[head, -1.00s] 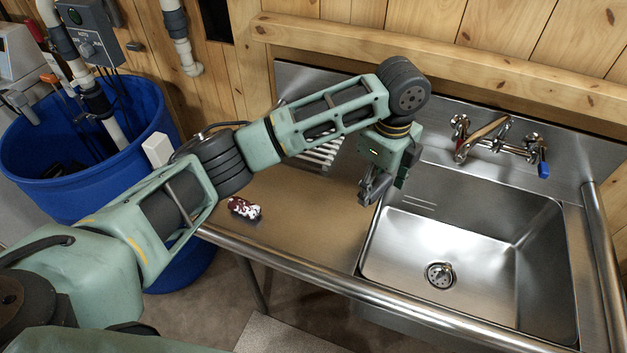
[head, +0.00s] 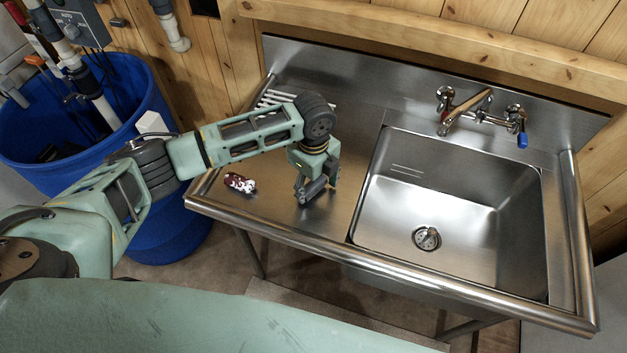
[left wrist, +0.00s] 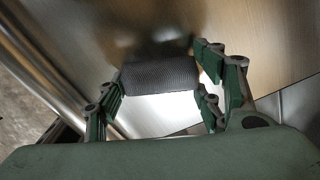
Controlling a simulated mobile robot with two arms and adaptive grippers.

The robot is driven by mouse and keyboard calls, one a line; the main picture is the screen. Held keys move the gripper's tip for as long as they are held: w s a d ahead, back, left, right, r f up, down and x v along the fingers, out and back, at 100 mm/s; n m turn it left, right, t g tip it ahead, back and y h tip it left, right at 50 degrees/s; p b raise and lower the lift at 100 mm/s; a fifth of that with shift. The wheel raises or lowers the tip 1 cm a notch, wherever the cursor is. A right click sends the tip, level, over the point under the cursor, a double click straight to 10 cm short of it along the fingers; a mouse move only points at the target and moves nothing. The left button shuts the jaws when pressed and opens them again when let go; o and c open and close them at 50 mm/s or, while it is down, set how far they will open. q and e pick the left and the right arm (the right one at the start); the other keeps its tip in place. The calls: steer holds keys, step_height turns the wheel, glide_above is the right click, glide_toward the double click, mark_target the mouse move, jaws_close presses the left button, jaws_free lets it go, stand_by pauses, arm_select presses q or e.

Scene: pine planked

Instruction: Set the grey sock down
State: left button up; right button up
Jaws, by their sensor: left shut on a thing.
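The grey sock (left wrist: 160,74) is a dark grey ribbed bundle held between the two fingers of my left gripper in the left wrist view. In the head view my left gripper (head: 313,192) points down low over the bare steel drainboard (head: 280,212), left of the sink basin. The sock is hard to make out there against the grey fingers. I cannot tell whether it touches the steel. My right gripper is in neither current view.
A maroon and white patterned bundle (head: 240,183) lies on the drainboard left of my gripper. The sink basin (head: 455,205) is empty, with a faucet (head: 465,110) behind it. A blue barrel (head: 165,215) stands left of the counter.

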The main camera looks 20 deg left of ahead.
arm_select(q)
steer(key=shift+f, duration=0.2)
arm_select(e)
steer(key=shift+a, duration=0.3)
arm_select(q)
steer(key=shift+f, duration=0.15)
steer(key=o, duration=1.2)
steer(key=shift+c, duration=0.2)
arm_select(e)
steer(key=shift+a, duration=0.1)
arm_select(q)
steer(key=shift+r, duration=0.5)
step_height(320, 180, up, 11)
steer(key=b, duration=0.3)
steer(key=shift+r, duration=0.2)
arm_select(e)
steer(key=f, duration=0.3)
steer(key=shift+d, duration=0.3)
